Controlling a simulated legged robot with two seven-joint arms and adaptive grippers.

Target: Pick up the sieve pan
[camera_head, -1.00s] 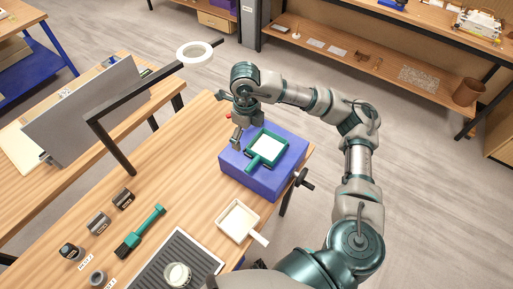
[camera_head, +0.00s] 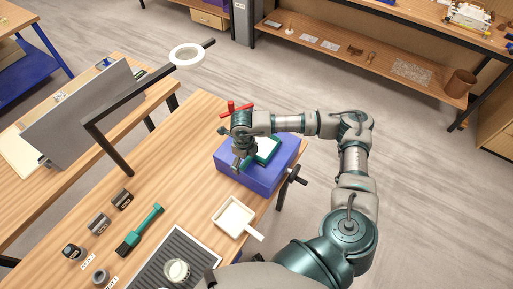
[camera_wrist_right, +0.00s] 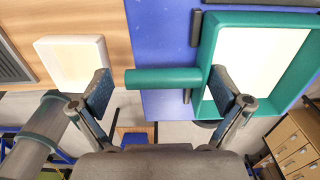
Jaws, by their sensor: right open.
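The sieve pan (camera_head: 268,149) has a green square frame, a pale flat middle and a green handle. It lies on a blue block (camera_head: 262,182) at the table's far right edge. My right gripper (camera_head: 239,163) is over the near left part of the pan and hides its handle in the head view. In the right wrist view the sieve pan (camera_wrist_right: 268,55) is at the upper right. Its handle points left across the gap between the open fingers of my right gripper (camera_wrist_right: 161,92). Nothing is held. My left gripper is not in view.
A white square pan with a handle (camera_head: 233,217) lies in front of the block. A green-handled brush (camera_head: 140,230), small dark jars and a grey ribbed tray (camera_head: 150,278) are nearer. A red valve-like thing (camera_head: 236,107) stands behind my gripper. A black lamp arm (camera_head: 130,103) rises at left.

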